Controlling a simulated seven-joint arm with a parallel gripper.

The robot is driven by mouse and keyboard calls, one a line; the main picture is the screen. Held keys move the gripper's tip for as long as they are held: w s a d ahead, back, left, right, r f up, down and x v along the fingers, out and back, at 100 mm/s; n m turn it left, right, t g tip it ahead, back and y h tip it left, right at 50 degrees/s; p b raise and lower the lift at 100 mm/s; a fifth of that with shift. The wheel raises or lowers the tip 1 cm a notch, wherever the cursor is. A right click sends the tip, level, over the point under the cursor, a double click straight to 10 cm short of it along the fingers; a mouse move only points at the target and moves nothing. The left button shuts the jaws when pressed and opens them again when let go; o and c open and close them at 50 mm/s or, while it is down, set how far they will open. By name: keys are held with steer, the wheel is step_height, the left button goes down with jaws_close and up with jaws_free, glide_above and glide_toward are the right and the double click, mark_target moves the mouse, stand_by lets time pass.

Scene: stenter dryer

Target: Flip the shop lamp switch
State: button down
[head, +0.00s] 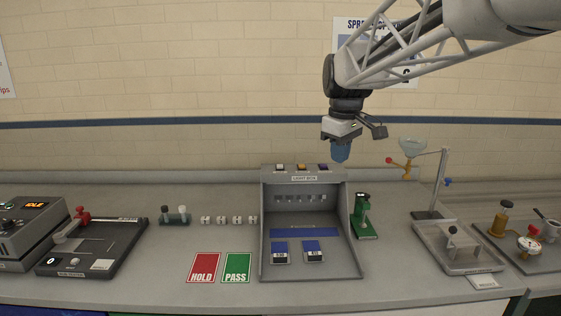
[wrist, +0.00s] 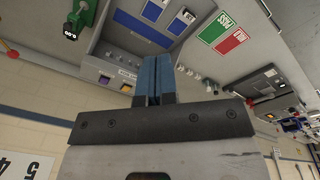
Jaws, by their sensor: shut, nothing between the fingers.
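The grey light box (head: 268,228) stands on the bench in the middle of the head view. Its top ledge carries three small switches: a white one (head: 279,167), an orange one (head: 301,167) and a dark blue one (head: 323,167). Their own labels are too small to read, so I cannot tell which is the shop lamp switch. My gripper (head: 340,152) is shut and empty, with blue fingers, above and just right of the ledge, touching nothing. In the wrist view the fingers (wrist: 154,78) show beside the purple switch (wrist: 104,80) and the yellow switch (wrist: 126,88); the third is hidden.
A green gauge (head: 363,215) stands right of the box, with a funnel stand (head: 438,190) beyond it. Red HOLD (head: 204,267) and green PASS (head: 237,267) cards lie left of the box. Several small white blocks (head: 221,220) line up behind them.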

steer(key=w+a+n, duration=0.1)
steer(key=w+n, duration=0.2)
steer(key=w, duration=0.7)
steer(key=w+a+n+g, duration=0.1)
steer(key=w+a+n, duration=0.1)
steer(key=w, duration=0.9)
steer(key=w+a+n, duration=0.2)
steer(key=w+n, duration=0.2)
steer(key=w, duration=0.7)
steer(key=shift+a+f+g, duration=0.25)
steer(key=shift+g, duration=0.05)
